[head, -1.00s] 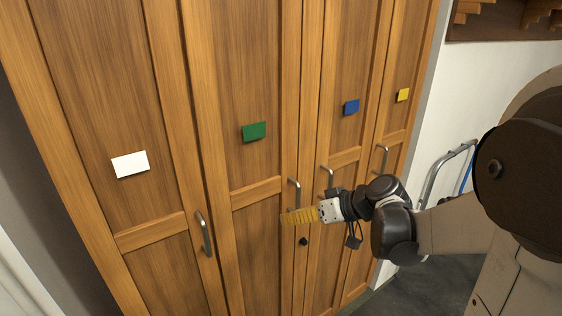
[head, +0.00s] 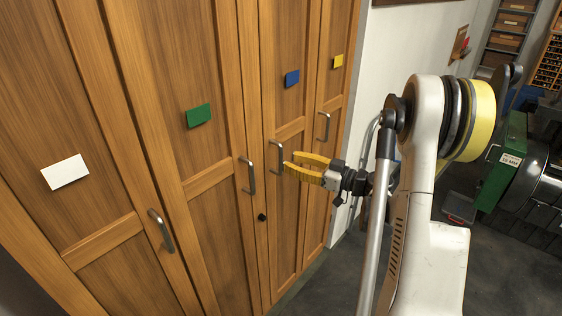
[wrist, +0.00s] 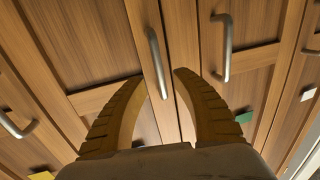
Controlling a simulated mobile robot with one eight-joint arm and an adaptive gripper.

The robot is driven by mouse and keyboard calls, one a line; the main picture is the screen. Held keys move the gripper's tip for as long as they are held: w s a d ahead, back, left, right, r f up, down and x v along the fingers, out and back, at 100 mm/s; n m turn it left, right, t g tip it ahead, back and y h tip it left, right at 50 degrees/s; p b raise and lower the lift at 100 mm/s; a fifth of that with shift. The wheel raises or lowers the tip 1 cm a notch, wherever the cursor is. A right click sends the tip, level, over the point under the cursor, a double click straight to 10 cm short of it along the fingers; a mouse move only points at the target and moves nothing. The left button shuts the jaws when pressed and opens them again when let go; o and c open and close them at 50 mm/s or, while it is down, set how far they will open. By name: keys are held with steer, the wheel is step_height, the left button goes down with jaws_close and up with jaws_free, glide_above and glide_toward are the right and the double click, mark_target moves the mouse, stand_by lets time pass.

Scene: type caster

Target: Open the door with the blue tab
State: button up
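The blue tab (head: 292,78) is on the upper panel of a narrow wooden door, between the green-tab and yellow-tab doors. The blue-tab door (head: 290,205) looks shut. Its metal bar handle (head: 276,158) is upright at the door's left edge, below the tab. My gripper (head: 290,165) has its yellow fingers spread, with the tips close to this handle's right side in the head view. In the wrist view, which is upside down, the handle (wrist: 155,58) lies between the open fingertips of my gripper (wrist: 160,78). I cannot tell whether they touch it.
The green-tab door's handle (head: 248,176) is close by on the left, with a dark knob (head: 262,217) below it. The yellow-tab door's handle (head: 323,127) is on the right. A white tab (head: 65,172) marks the far-left door. Grey floor (head: 320,285) is free in front.

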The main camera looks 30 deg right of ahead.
mark_target(281, 171)
steer(key=x, duration=0.4)
steer(key=shift+b, duration=0.35)
jaws_close()
